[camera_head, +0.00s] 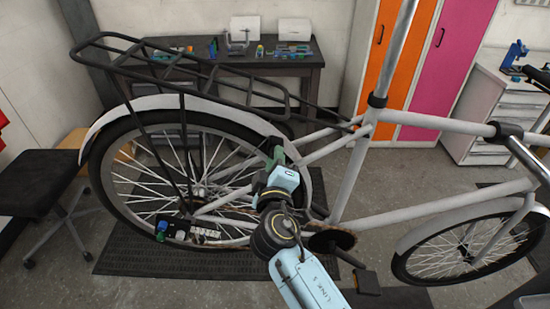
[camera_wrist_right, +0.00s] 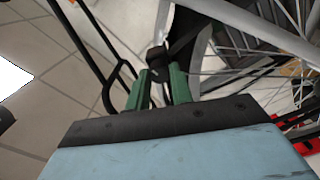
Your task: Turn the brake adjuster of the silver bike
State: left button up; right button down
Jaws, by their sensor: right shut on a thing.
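The silver bike (camera_head: 349,182) stands across the head view, its rear wheel at the left and front wheel at the right. My right gripper (camera_head: 277,156) reaches in from below to the frame tubes beside the rear wheel. In the right wrist view, its green fingers (camera_wrist_right: 160,85) are shut around a small dark part with a black knob-like end (camera_wrist_right: 157,57), which appears to be the brake adjuster. In the head view the adjuster is hidden by the gripper. My left gripper is not in view.
A black rear rack (camera_head: 150,62) overhangs the rear wheel. The crank and pedal (camera_head: 367,281) are right of my forearm. A dark workbench with tools (camera_head: 318,60) stands behind, a black stool (camera_head: 40,180) at the left, and a white drawer cabinet (camera_head: 490,110) at the right.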

jog(key=shift+r+n+p, duration=0.1)
jog(key=shift+n+p, duration=2.5)
jog(key=shift+n, duration=3.9)
jog(key=c, duration=1.2)
grip_release()
jog(key=shift+c, duration=0.2)
